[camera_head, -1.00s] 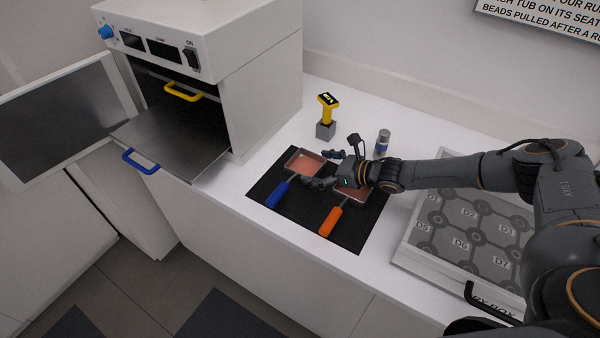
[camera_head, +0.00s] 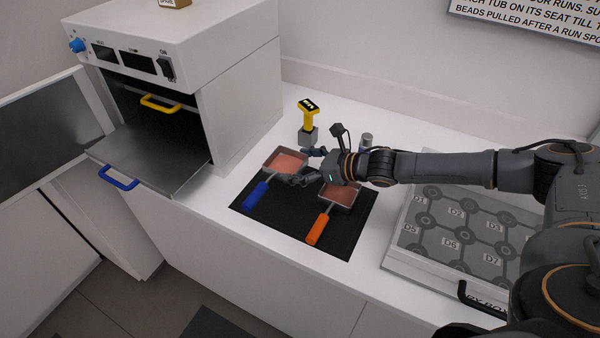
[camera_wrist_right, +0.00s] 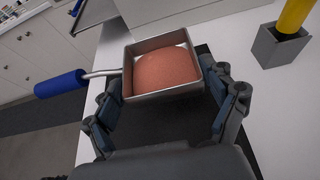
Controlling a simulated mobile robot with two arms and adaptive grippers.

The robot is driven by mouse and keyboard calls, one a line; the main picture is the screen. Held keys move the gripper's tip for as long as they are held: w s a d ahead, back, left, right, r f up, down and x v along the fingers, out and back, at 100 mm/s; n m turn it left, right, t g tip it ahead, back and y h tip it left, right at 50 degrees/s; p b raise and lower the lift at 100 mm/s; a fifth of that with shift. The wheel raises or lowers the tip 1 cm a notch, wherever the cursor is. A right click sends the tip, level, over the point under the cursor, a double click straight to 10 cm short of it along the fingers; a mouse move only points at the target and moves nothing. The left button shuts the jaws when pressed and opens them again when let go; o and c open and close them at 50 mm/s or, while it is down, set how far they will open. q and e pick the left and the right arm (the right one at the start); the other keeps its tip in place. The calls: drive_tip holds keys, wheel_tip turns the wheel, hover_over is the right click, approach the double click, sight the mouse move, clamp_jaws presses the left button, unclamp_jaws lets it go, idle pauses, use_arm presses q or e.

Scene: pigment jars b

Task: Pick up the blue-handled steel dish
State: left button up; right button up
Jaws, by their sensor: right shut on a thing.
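The blue-handled steel dish (camera_head: 287,160) is a square pan holding reddish-brown powder, over the left part of the black mat (camera_head: 291,222). Its blue handle (camera_head: 256,196) points toward the front left. My right gripper (camera_head: 303,165) is shut on the dish, with its fingers on either side of the pan. In the right wrist view the dish (camera_wrist_right: 163,68) sits between the fingers (camera_wrist_right: 165,110), blue handle (camera_wrist_right: 62,84) to the left. I cannot tell whether it is clear of the mat. My left gripper is not in view.
An orange-handled dish (camera_head: 334,198) lies beside it, partly under my right gripper. A yellow-handled tool in a grey block (camera_head: 308,136) and a small canister (camera_head: 367,140) stand behind. The open oven (camera_head: 157,115) is at left, a labelled grey board (camera_head: 455,225) at right.

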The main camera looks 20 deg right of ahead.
drive_tip(key=s+a+r+b, duration=0.4)
drive_tip(key=s+a+r, duration=0.2)
drive_tip(key=s, duration=0.2)
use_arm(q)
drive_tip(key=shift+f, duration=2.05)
use_arm(e)
wheel_tip(320, 180, up, 10)
drive_tip(key=m+t+h, duration=0.3)
drive_tip(key=m+h, duration=0.4)
drive_tip(key=h, duration=0.1)
drive_tip(key=shift+d+r+m, duration=0.25)
drive_tip(key=shift+m, duration=0.05)
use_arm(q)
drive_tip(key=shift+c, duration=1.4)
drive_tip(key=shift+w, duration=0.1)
use_arm(e)
drive_tip(key=shift+d, duration=0.15)
